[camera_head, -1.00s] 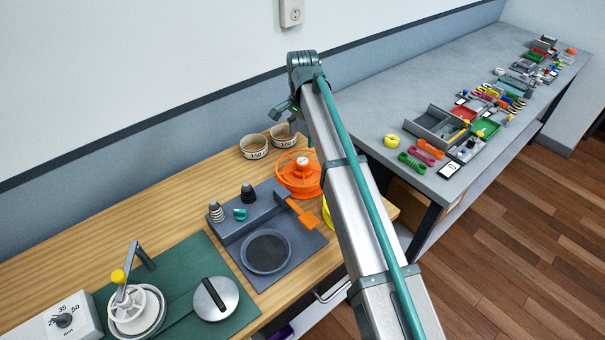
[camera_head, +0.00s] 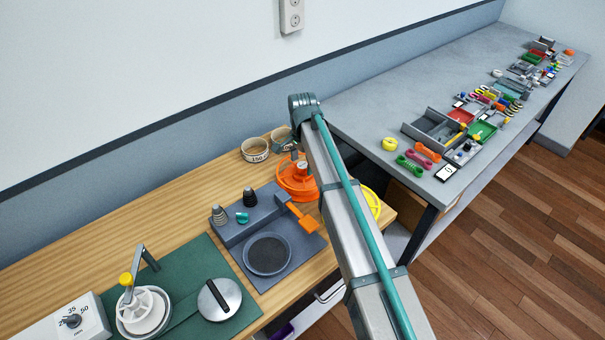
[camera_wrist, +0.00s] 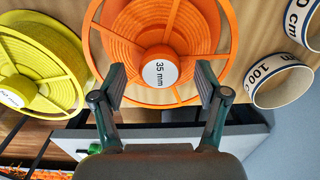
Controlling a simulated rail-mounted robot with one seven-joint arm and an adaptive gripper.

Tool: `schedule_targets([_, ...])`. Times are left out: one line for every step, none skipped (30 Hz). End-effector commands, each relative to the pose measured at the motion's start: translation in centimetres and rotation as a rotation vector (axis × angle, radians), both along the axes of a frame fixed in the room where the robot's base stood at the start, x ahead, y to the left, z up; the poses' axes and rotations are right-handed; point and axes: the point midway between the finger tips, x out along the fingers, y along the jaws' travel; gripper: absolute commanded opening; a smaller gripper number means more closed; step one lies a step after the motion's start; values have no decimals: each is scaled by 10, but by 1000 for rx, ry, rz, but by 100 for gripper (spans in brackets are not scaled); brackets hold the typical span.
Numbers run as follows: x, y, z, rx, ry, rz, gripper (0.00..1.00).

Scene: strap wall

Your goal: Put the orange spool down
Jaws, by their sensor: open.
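The orange spool (camera_head: 289,183) lies flat on the wooden bench in the head view, partly covered by my arm. In the wrist view it fills the top middle (camera_wrist: 160,32), with a white "35 mm" label on its hub. My gripper (camera_wrist: 161,82) is open, its two fingers apart on either side of the labelled hub in the picture. Nothing is seen clamped between them. I cannot tell whether the fingertips touch the spool. In the head view my gripper is above and behind the spool, mostly hidden by my arm.
A yellow spool (camera_wrist: 72,62) lies beside the orange one. Two cream rings marked in cm (camera_wrist: 282,84) lie on its other side. A grey block with a round recess (camera_head: 268,254) stands nearby. The grey table (camera_head: 365,100) behind holds many small parts.

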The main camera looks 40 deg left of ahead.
Motion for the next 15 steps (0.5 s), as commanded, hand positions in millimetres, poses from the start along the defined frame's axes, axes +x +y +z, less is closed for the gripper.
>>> schedule_targets([0, 0, -5, -2, 1, 0, 74])
schedule_targets([0, 0, -8, -2, 1, 0, 74])
schedule_targets([0, 0, -11, -1, 1, 0, 74])
schedule_targets([0, 0, -13, -1, 0, 0, 74])
schedule_targets([0, 0, -14, 0, 0, 0, 74])
schedule_targets([0, 0, -15, 0, 0, 0, 74])
schedule_targets([0, 0, -15, 0, 0, 0, 74])
schedule_targets([0, 0, -15, 0, 0, 0, 74])
schedule_targets([0, 0, -15, 0, 0, 0, 74])
schedule_targets([0, 0, -15, 0, 0, 0, 74])
schedule_targets([0, 0, -15, 0, 0, 0, 74])
schedule_targets([0, 0, -15, 0, 0, 0, 69])
schedule_targets([0, 0, -15, 0, 0, 0, 64])
schedule_targets([0, 0, -15, 0, 0, 0, 59])
schedule_targets([0, 0, -15, 0, 0, 0, 52])
